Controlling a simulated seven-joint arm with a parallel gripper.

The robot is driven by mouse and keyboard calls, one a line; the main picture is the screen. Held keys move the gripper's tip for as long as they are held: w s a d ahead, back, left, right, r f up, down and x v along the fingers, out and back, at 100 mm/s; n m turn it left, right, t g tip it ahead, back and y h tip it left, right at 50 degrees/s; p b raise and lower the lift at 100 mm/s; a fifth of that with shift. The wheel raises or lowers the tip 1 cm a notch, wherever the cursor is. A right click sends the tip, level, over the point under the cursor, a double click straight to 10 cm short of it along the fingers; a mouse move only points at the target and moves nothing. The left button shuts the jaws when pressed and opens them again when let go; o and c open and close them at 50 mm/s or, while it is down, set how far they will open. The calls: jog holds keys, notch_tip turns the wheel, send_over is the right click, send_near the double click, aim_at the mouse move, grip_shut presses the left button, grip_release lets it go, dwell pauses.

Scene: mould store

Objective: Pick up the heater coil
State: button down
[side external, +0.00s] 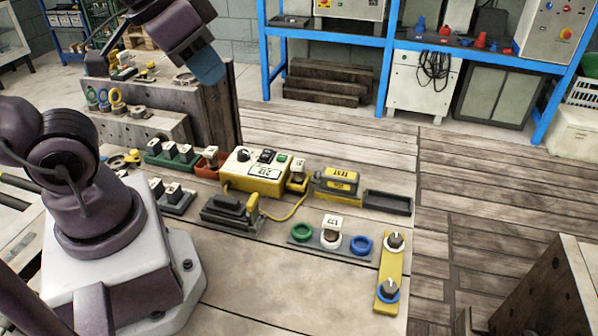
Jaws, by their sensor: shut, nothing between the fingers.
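I cannot tell for sure which thing is the heater coil. Ring-shaped things show in two places. My gripper (208,72) has blue fingers and is shut and empty. It appears high over the wooden blocks at the back left, apart from the rings on the grey strip.
A yellow control box (262,185) with a cable sits mid-table. A yellow tester (337,181), a dark tray (388,202), a clamp-like tool (232,211) and a yellow plate with knobs (389,270) surround it. A tall wooden block (221,108) stands behind. The table's front area is clear.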

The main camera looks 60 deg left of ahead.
jog(key=c, duration=1.8)
grip_release()
jog(key=shift+c, duration=0.2)
jog(key=o, duration=1.2)
jog(key=m+g, duration=0.6)
jog(key=m, duration=0.3)
send_near(299, 163)
jog(key=f, duration=0.2)
jog(key=s+f, duration=0.1)
jog(key=f, duration=0.1)
jog(key=shift+s+f, duration=0.15)
jog(key=shift+f, duration=0.2)
jog(key=shift+w+f, duration=0.2)
jog(key=shift+f, duration=1.2)
jog(key=shift+w+f, duration=0.25)
jog(key=shift+f, duration=1.2)
